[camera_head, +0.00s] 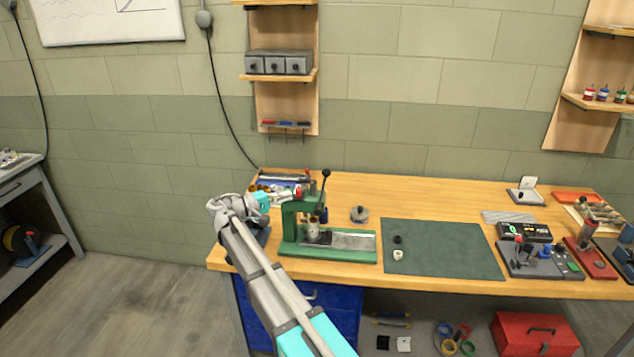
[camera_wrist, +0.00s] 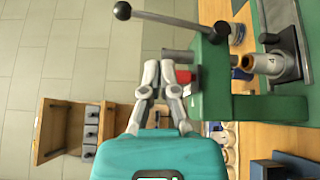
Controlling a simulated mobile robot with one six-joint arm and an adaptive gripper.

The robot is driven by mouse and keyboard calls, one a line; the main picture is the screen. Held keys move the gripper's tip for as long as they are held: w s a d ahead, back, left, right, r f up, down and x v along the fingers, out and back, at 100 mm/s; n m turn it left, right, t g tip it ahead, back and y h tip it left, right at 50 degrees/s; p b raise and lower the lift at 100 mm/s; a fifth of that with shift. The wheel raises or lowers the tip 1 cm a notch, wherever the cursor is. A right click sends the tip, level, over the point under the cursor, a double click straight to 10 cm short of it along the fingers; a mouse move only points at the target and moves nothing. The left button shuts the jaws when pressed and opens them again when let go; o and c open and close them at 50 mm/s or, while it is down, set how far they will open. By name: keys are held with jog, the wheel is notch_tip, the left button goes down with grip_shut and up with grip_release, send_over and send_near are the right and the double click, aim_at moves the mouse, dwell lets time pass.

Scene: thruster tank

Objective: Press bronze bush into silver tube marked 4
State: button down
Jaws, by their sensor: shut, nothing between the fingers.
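A green arbor press (camera_head: 290,226) with a black-knobbed lever (camera_head: 325,184) stands on the bench. In the wrist view a silver tube (camera_wrist: 268,64) stands on the press's base plate, with a brown-bronze piece (camera_wrist: 246,62) at its ram-side end. I cannot tell how deep that piece sits, and no number is readable. The press frame (camera_wrist: 215,80) and lever knob (camera_wrist: 122,11) also show there. My gripper (camera_wrist: 160,68) is shut and empty beside the press, close to a red part (camera_wrist: 183,77). I cannot tell whether they touch.
A dark green mat (camera_head: 445,250) right of the press holds a small black part (camera_head: 397,239) and a pale ring (camera_head: 398,255). A round grey piece (camera_head: 359,214) stands behind it. Fixtures and a meter (camera_head: 525,232) crowd the right end. Most of the mat is clear.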

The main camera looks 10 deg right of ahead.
jog(key=shift+t+h, duration=0.6)
jog(key=shift+h, duration=0.2)
jog(key=a, duration=0.1)
jog(key=w+a+r, duration=0.1)
jog(key=a+r, duration=0.1)
jog(key=a, duration=0.1)
jog(key=shift+w+r, duration=0.1)
jog(key=shift+w, duration=0.3)
notch_tip(320, 180, up, 2)
jog(key=p, duration=0.2)
send_over(322, 192)
jog(key=a, duration=0.2)
jog(key=shift+w+a+r, duration=0.2)
jog(key=shift+w, duration=0.05)
